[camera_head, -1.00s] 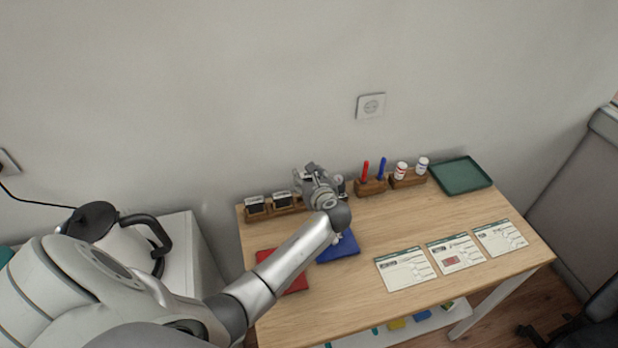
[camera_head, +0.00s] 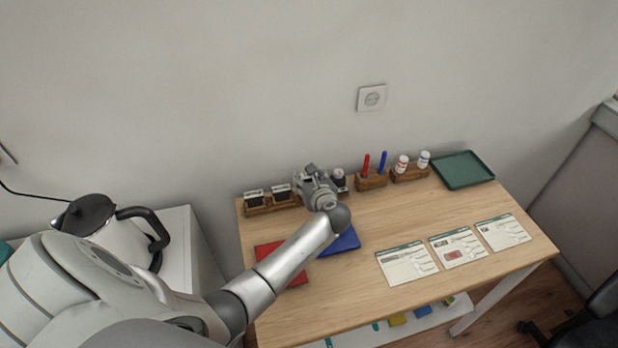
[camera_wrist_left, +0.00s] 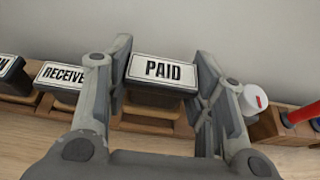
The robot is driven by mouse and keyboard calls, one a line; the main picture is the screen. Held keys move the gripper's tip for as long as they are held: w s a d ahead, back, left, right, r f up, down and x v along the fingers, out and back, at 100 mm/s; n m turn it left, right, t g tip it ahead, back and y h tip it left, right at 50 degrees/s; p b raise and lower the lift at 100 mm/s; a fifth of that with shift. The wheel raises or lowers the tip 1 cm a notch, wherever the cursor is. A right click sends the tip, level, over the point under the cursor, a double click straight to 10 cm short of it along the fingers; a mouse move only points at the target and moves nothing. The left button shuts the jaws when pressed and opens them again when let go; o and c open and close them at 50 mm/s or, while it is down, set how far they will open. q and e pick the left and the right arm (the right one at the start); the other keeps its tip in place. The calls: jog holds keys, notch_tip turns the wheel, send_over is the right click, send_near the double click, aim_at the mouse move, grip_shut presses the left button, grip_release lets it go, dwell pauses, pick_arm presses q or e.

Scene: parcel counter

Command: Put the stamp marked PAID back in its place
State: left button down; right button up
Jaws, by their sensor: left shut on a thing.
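The stamp marked PAID (camera_wrist_left: 161,72) is between the fingers of my left gripper (camera_wrist_left: 160,90) in the left wrist view, its white label facing up. The left gripper is shut on it. Behind and below it is the wooden stamp rack (camera_wrist_left: 150,122); whether the stamp touches the rack I cannot tell. In the head view my left gripper (camera_head: 318,178) is over the right part of the rack (camera_head: 258,211) and hides the stamp. The stamp marked RECEIVED (camera_wrist_left: 62,74) stands in the rack to the left, partly covered by a finger. My right gripper is not in view.
Right of the gripper are a round-topped item (camera_head: 338,176), a pen holder (camera_head: 372,183) with red and blue pens, and a holder with two bottles (camera_head: 409,177). A green tray (camera_head: 463,170), red pad (camera_head: 270,250), blue pad (camera_head: 345,240) and several forms (camera_head: 407,264) lie on the table.

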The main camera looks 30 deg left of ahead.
pick_arm(q)
jog(key=shift+f+b, duration=0.8)
jog(key=shift+f, duration=0.55)
jog(key=c, duration=0.9)
grip_release()
jog(key=shift+o, duration=0.2)
jog(key=shift+p+v, duration=1.15)
jog(key=shift+p, duration=0.05)
jog(key=shift+p+v, duration=1.2)
jog(key=shift+v, duration=0.3)
jog(key=o, duration=0.6)
jog(key=shift+f, duration=0.1)
jog(key=shift+c, duration=0.2)
